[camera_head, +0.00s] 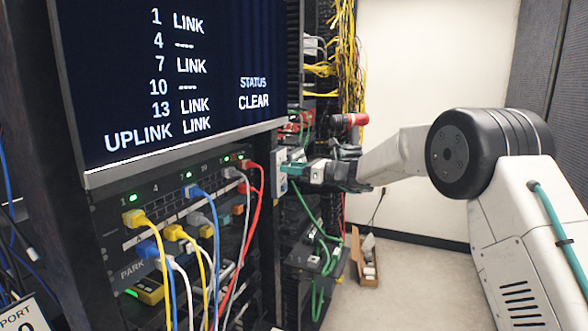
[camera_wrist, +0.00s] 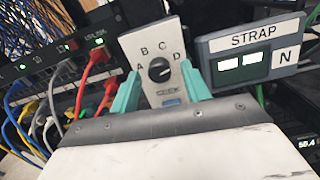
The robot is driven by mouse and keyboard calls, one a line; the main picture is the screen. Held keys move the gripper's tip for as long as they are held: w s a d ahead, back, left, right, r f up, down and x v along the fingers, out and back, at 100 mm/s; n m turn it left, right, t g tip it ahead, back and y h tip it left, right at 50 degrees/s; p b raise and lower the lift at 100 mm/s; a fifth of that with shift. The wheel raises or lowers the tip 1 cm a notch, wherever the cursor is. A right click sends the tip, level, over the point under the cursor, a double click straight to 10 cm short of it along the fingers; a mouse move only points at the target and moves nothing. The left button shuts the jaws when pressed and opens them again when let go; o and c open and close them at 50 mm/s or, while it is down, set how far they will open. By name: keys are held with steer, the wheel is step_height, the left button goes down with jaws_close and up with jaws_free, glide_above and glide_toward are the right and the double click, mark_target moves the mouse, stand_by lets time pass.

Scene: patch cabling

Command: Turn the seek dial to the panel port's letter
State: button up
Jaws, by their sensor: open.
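The seek dial (camera_wrist: 159,70) is a black round knob on a light plate marked A, B, C and D, in the middle of the wrist view. A pale mark shows on the knob, but it is too small to tell surely which letter it points to. My gripper (camera_wrist: 161,77) is open, with one teal finger on each side of the knob; I cannot tell whether they touch it. In the head view my gripper (camera_head: 296,170) is right at the dial plate (camera_head: 279,174), and the knob is hidden.
A screen (camera_head: 170,75) lists ports with LINK or dashes and STATUS CLEAR. Below it is a patch panel (camera_head: 160,200) with yellow, blue, grey and red cables. A STRAP box (camera_wrist: 252,50) with an N label stands close right of the dial. A PORT card (camera_head: 15,315) is cut off.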

steer(key=c, duration=1)
steer(key=shift+n, duration=0.4)
steer(key=shift+d+n, duration=0.1)
steer(key=shift+n, duration=14.5)
